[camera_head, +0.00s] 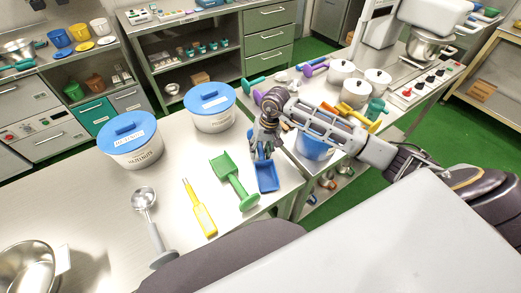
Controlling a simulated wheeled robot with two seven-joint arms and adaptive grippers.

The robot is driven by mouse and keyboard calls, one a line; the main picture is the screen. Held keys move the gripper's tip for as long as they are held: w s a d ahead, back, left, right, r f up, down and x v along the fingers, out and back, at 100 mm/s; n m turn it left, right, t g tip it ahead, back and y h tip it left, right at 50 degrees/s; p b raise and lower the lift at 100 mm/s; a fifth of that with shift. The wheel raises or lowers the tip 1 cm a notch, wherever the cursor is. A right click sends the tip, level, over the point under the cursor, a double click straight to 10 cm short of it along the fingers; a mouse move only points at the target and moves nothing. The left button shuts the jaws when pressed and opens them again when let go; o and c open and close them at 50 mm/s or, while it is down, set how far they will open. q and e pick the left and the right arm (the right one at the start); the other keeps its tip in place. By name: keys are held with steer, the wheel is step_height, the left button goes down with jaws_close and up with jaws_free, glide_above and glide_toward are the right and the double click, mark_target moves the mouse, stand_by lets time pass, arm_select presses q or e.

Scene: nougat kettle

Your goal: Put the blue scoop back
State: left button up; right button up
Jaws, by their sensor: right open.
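The blue scoop (267,178) lies on the steel table near its right edge, its pan toward me. My right gripper (264,150) comes in from the right and points down over the scoop's far end, where the handle is mostly hidden by the fingers. The gripper is open. I cannot tell whether the fingers touch the scoop. My left gripper is not in view.
A green scoop (232,178), a yellow tool (200,208) and a metal ladle (145,199) lie to the left. Two blue-lidded tubs (131,146) (212,114) stand behind. A metal bowl (27,270) sits at lower left. A second bench (340,122) holds pots and coloured tools.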

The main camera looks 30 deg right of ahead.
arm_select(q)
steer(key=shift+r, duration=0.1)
arm_select(e)
steer(key=shift+r, duration=0.1)
steer(key=shift+r, duration=0.15)
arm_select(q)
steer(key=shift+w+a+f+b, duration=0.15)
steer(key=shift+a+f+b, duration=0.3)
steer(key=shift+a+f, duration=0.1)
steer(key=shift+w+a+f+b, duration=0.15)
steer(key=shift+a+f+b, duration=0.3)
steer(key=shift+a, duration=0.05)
arm_select(e)
step_height(320, 180, up, 12)
steer(key=d, duration=0.2)
steer(key=shift+s+d+f, duration=0.15)
steer(key=shift+s+f, duration=0.1)
steer(key=shift+s, duration=0.05)
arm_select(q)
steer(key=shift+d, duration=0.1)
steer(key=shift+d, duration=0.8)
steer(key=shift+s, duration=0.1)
arm_select(e)
steer(key=shift+s, duration=0.1)
